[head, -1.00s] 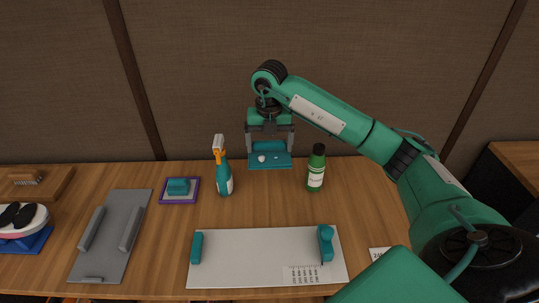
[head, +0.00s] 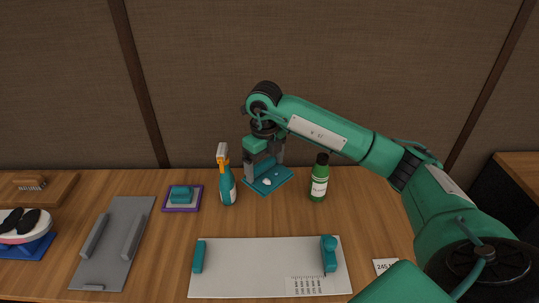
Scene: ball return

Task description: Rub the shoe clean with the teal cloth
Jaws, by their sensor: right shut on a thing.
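The teal cloth (head: 275,183) is a flat teal pad with an upright teal part and a small white spot on it. My right gripper (head: 264,165) reaches down over it, shut on its upright part. The cloth is turned at an angle at the back of the table; I cannot tell if it touches the wood. The shoe (head: 12,238), pale with a pink band and black patches, rests on a blue stand (head: 32,248) at the left edge and is partly cut off. My left gripper is not in view.
A spray bottle (head: 226,182) and a green bottle (head: 319,178) flank the cloth. A purple-edged pad (head: 195,207) with a teal block, a grey tray (head: 105,255), a white mat (head: 265,265) and a brush (head: 30,184) on a board also lie here.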

